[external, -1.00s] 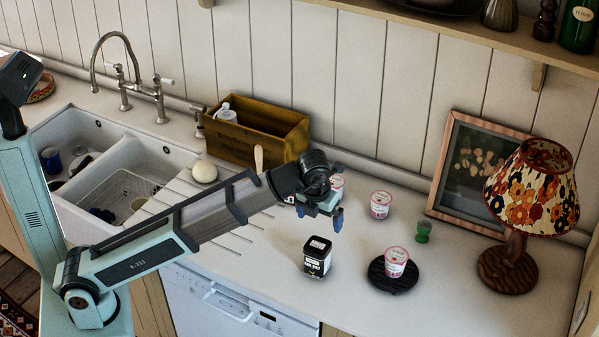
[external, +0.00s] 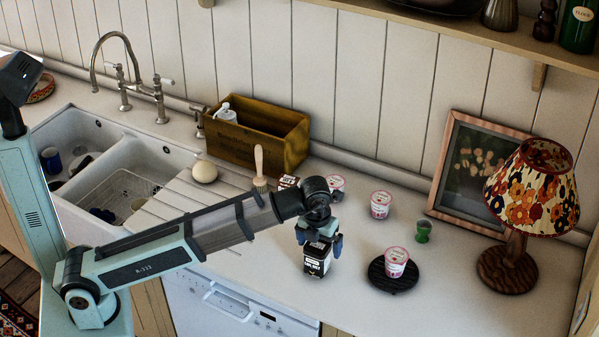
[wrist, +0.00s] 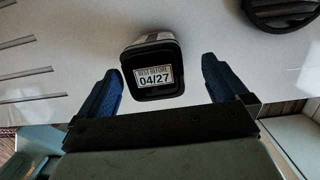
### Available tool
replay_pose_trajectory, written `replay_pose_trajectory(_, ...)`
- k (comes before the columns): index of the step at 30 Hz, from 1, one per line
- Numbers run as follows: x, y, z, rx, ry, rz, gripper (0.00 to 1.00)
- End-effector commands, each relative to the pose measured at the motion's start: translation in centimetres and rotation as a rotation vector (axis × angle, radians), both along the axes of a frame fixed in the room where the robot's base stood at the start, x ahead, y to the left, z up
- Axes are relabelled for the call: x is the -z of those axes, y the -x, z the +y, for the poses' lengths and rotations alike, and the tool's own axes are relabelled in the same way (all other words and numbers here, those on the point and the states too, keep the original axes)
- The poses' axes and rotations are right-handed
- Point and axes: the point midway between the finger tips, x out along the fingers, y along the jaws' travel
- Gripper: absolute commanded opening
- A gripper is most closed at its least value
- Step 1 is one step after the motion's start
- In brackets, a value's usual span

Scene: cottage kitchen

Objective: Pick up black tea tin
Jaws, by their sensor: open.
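The black tea tin (external: 316,262) stands upright on the counter near its front edge in the external view. In the wrist view its black lid (wrist: 154,76) shows a white label reading "BEST BEFORE 04/27". My gripper (external: 320,245) is over the tin, pointing down, with its blue fingers beside the tin's top in the picture. In the wrist view the open gripper (wrist: 162,88) has one finger on each side of the lid, with a gap to each. The gap on the right looks slightly wider. The gripper holds nothing.
A black round trivet (external: 393,276) with a pink-and-white cup (external: 396,261) stands right of the tin. Behind are a green egg cup (external: 423,231), another pink-and-white cup (external: 380,204), a brush (external: 260,170) and a wooden crate (external: 257,136). A lamp (external: 530,190) stands far right.

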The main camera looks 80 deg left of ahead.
Motion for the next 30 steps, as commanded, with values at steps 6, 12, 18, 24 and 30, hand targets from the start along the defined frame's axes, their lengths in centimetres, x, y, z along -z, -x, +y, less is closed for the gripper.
replay_pose_trajectory(6, 1.0, 0.2, 0.2, 0.0, 0.0, 0.001, 1.0)
replay_pose_trajectory(12, 3.5, 0.7, 0.5, 0.0, -0.001, 0.002, 1.0)
replay_pose_trajectory(18, 5.1, 0.3, 0.7, 0.001, 0.001, 0.001, 1.0)
replay_pose_trajectory(24, 5.2, 0.3, 0.7, 0.001, 0.001, -0.001, 1.0)
replay_pose_trajectory(30, 5.2, 0.3, 0.7, 0.001, 0.001, -0.001, 0.85)
